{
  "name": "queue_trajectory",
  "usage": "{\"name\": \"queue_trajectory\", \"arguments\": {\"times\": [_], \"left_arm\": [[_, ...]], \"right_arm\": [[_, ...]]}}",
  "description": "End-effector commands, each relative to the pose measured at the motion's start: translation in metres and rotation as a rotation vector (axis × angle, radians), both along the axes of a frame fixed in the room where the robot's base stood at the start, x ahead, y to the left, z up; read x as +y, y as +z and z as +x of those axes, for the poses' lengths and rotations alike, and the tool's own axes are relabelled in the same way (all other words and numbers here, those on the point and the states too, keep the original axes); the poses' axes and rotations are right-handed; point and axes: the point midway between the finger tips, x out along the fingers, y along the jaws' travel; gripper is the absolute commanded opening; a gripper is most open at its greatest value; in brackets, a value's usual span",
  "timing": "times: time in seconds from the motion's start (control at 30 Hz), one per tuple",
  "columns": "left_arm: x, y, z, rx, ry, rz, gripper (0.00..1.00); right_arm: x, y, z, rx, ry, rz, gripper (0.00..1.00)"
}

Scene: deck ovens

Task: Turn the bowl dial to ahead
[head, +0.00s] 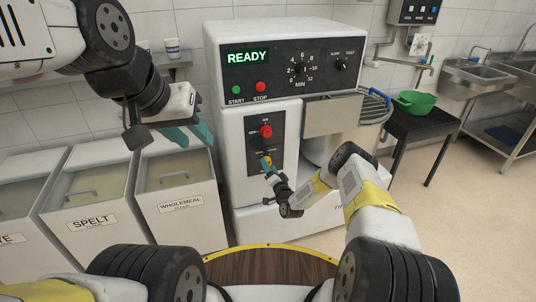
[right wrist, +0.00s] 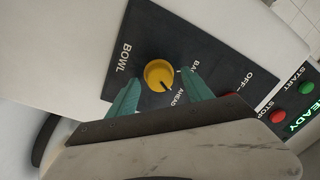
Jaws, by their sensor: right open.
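The yellow bowl dial (right wrist: 158,74) sits on a dark panel (right wrist: 148,40) marked BOWL in the right wrist view. Its dark pointer mark faces down and right, on the side of the AHEAD label; I cannot tell its exact setting. My right gripper (right wrist: 161,78) is open, with one teal finger on either side of the dial. I cannot tell whether they touch it. In the head view my right gripper (head: 267,166) is at the lower part of the mixer's panel and partly hides the dial. My left gripper (head: 202,138) hangs in the air left of the mixer.
A red knob (head: 265,131) is above the dial on the same panel. The white mixer (head: 220,100) has a READY display, START and STOP buttons. Flour bins (head: 178,178) stand at left. A green bowl (head: 414,101) sits on a dark table at right.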

Motion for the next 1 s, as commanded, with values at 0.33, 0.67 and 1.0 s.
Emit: {"name": "queue_trajectory", "arguments": {"times": [0.33, 0.67, 1.0], "left_arm": [[0.0, 0.0, 0.0, 0.0, 0.0, 0.0, 0.36], [0.0, 0.0, 0.0, 0.0, 0.0, 0.0, 0.36], [0.0, 0.0, 0.0, 0.0, 0.0, 0.0, 0.36]], "right_arm": [[-0.018, -0.004, -0.053, 0.002, 0.002, 0.001, 0.59], [-0.021, -0.004, -0.063, -0.001, 0.002, 0.0, 0.59], [-0.021, -0.004, -0.062, -0.001, 0.002, 0.001, 0.59]]}}
